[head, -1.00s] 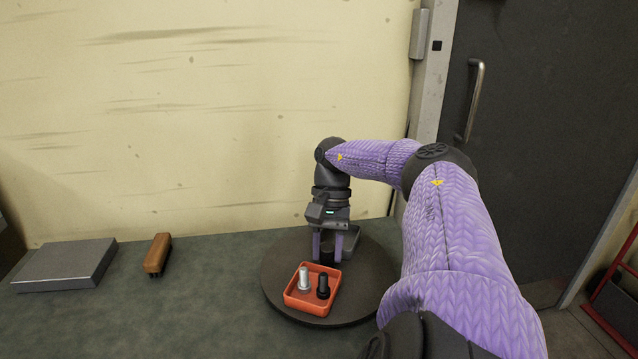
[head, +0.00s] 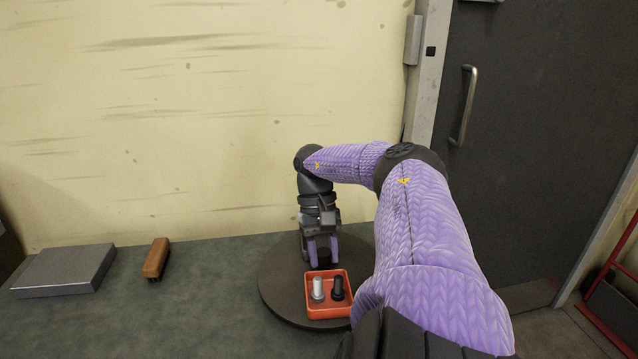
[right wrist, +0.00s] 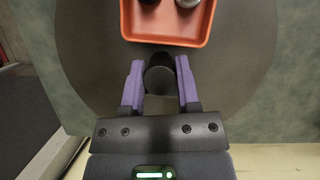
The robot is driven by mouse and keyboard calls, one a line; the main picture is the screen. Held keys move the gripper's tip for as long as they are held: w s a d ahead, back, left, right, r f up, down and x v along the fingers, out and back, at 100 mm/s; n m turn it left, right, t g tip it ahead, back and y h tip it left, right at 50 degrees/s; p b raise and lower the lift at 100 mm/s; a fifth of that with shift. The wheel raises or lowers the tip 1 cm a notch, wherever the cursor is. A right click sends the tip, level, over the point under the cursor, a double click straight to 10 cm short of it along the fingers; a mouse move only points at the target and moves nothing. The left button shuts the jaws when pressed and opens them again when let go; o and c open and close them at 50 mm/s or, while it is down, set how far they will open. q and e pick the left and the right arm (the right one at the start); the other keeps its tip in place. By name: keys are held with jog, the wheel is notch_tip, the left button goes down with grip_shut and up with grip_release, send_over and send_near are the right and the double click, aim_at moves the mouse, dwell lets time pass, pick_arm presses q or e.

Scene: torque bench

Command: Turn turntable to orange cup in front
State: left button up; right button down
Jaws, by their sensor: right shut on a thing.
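The turntable (head: 283,296) is a dark round disc on the bench. An orange, square, shallow cup (head: 328,313) sits on its front part, right of the middle, with a silver bolt (head: 317,288) and a black bolt (head: 337,288) standing in it. My right gripper (head: 321,252) is behind the cup and points down. Its purple fingers are shut on a dark round post (right wrist: 159,76) on the turntable; the right wrist view shows a finger on either side of it. My arm hides the turntable's right side. My left gripper is out of view.
A grey flat box (head: 63,271) and a brown-handled brush (head: 157,258) lie on the bench at left, clear of the turntable. A wall (head: 200,130) stands close behind. A dark door (head: 540,150) is at right. The bench (head: 170,315) left of the turntable is free.

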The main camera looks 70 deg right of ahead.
aim_at(321, 250)
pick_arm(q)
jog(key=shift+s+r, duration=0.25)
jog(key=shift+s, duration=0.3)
pick_arm(e)
jog(key=shift+n, duration=0.4)
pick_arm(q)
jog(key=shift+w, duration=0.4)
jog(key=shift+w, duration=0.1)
pick_arm(e)
jog(key=shift+c, duration=1.6)
grip_release()
